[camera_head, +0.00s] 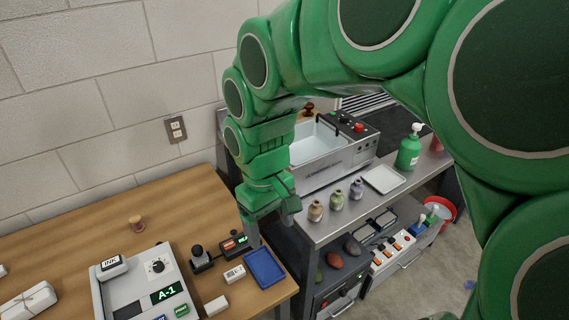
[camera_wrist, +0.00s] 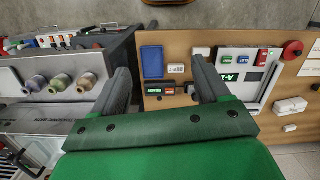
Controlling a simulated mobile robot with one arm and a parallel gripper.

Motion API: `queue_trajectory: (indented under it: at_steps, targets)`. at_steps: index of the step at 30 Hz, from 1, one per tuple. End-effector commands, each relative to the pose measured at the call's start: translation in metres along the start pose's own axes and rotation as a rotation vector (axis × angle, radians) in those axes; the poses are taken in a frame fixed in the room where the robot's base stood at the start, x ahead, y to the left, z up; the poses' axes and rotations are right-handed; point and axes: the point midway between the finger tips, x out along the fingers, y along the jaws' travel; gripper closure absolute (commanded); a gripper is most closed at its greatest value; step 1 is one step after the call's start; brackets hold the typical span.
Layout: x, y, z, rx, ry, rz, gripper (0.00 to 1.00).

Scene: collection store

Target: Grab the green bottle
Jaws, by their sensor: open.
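A green pump bottle (camera_head: 408,152) with a white top stands upright on the metal bench (camera_head: 330,230), toward its far right end. A small yellow-green bottle (camera_head: 337,200) stands nearer, between a brown one (camera_head: 315,210) and a greyish-purple one (camera_head: 356,188). The yellow-green bottle also shows at left in the wrist view (camera_wrist: 60,82). My gripper (camera_head: 270,218) is open and empty, above the gap between the wooden table and the bench. It is left of all these bottles in the head view. Its fingers are spread wide in the wrist view (camera_wrist: 163,85).
A white tray (camera_head: 384,179) and a sink-like bath (camera_head: 320,150) are on the bench. A lower shelf holds stones and switch boxes. The wooden table (camera_head: 60,240) carries a blue tray (camera_head: 265,268) and a control box (camera_head: 150,285). A red bucket (camera_head: 442,208) stands at right.

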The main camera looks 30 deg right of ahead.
Motion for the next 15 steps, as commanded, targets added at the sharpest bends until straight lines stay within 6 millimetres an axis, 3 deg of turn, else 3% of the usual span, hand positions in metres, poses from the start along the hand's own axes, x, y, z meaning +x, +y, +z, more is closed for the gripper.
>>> queue_trajectory:
  at_steps: [6, 15]
  targets:
    - [0.001, 0.058, -0.04, -0.022, 0.037, -0.007, 0.25]
    - [0.021, 0.158, -0.075, -0.005, 0.082, -0.009, 0.25]
